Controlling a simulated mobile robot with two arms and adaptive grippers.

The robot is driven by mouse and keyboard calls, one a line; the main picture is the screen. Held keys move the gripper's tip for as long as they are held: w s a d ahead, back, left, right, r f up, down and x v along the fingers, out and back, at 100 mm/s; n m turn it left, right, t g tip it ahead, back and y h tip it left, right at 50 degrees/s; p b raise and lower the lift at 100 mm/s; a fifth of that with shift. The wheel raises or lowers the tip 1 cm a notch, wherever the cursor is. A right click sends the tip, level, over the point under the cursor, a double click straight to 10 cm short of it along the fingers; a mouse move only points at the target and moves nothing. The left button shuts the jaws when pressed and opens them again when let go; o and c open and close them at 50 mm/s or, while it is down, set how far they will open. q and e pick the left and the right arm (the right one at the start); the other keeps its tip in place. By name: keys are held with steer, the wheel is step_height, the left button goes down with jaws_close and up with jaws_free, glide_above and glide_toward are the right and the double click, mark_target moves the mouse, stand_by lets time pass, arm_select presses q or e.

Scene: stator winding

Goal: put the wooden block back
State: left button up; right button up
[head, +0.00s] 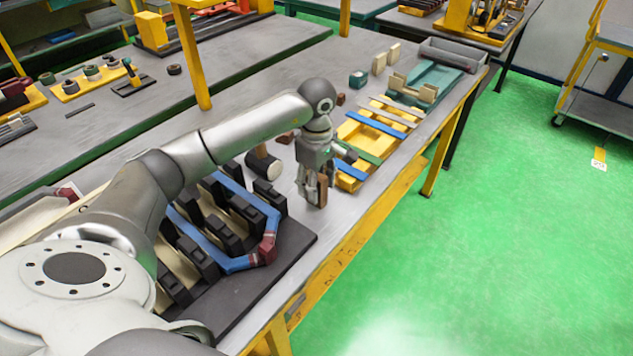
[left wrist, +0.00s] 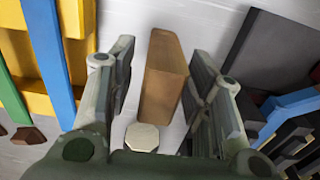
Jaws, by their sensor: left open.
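The brown wooden block (left wrist: 163,80) is between the two open fingers of my left gripper (left wrist: 160,100) in the left wrist view. A gap shows on each side of it, so neither finger appears to grip it. In the head view the block (head: 322,190) stands upright by the fingertips of my left gripper (head: 312,190), over the grey table. Its base is partly hidden by the fingers. A small pale octagonal face (left wrist: 142,137) shows nearer the wrist camera; I cannot tell what it belongs to. My right gripper is not in view.
A yellow tray (head: 348,131) with blue and green strips lies just beyond the gripper. A mallet (head: 263,163) lies to its left. The black fixture (head: 290,250) with blue winding pieces fills the near left. The table's yellow front edge (head: 365,220) is close on the right.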

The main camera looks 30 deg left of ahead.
arm_select(q)
steer(key=shift+r, duration=0.45)
step_height(320, 180, up, 10)
steer(key=shift+b, duration=1)
steer(key=shift+r, duration=0.7)
